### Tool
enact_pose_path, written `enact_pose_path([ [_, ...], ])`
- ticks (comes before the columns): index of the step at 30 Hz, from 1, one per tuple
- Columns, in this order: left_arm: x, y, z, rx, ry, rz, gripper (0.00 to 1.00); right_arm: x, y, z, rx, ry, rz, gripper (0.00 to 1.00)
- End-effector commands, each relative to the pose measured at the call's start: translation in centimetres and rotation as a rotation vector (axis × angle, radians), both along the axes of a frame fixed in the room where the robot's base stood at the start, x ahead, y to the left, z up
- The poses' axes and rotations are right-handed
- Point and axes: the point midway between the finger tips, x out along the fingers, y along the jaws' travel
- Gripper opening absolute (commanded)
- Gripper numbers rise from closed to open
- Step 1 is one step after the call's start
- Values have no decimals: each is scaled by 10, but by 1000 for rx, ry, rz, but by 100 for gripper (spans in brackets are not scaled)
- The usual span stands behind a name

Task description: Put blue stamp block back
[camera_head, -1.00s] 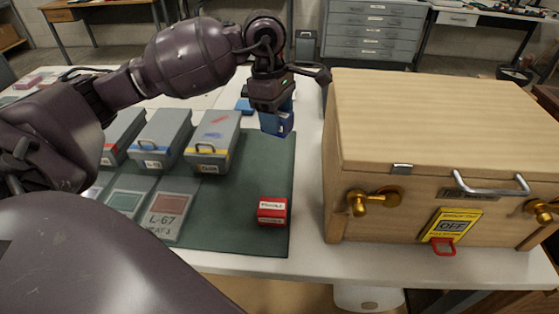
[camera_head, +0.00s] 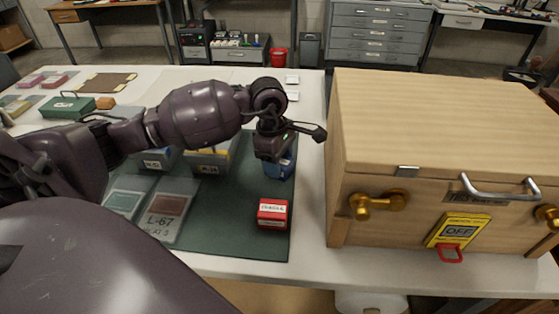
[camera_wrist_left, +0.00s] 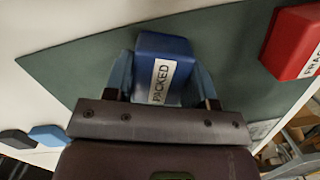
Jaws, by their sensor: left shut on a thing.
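The blue stamp block (camera_head: 283,168) is between the fingers of my left gripper (camera_head: 277,160), over the right part of the dark green mat (camera_head: 245,235). In the left wrist view the blue block (camera_wrist_left: 166,60) shows a white "PACKED" label, with a finger on each side. My left gripper is shut on it. I cannot tell whether the block touches the mat. A red stamp block (camera_head: 272,213) with a white label stands on the mat, nearer the front edge and apart from the blue one. It also shows in the left wrist view (camera_wrist_left: 290,42). My right gripper is out of view.
A large wooden crate (camera_head: 440,120) with brass knobs and a yellow "OFF" tag (camera_head: 455,229) stands close on the right. Grey boxes (camera_head: 215,160) and flat labelled cases (camera_head: 165,212) lie left on the mat. A blue piece (camera_wrist_left: 48,135) lies off the mat.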

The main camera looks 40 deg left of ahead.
Motion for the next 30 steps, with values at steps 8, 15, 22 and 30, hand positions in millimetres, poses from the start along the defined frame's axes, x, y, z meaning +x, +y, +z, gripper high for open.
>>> enact_pose_path([
  [8, 0, 0, -1, 0, -1, -1, 36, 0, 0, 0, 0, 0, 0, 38],
  [15, 0, 0, -2, 0, -2, -1, 74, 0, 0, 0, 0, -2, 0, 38],
  [22, 0, 0, -2, 0, -2, 0, 76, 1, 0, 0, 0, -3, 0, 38],
  [30, 0, 2, 16, 2, -6, 0, 76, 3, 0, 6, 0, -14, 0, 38],
])
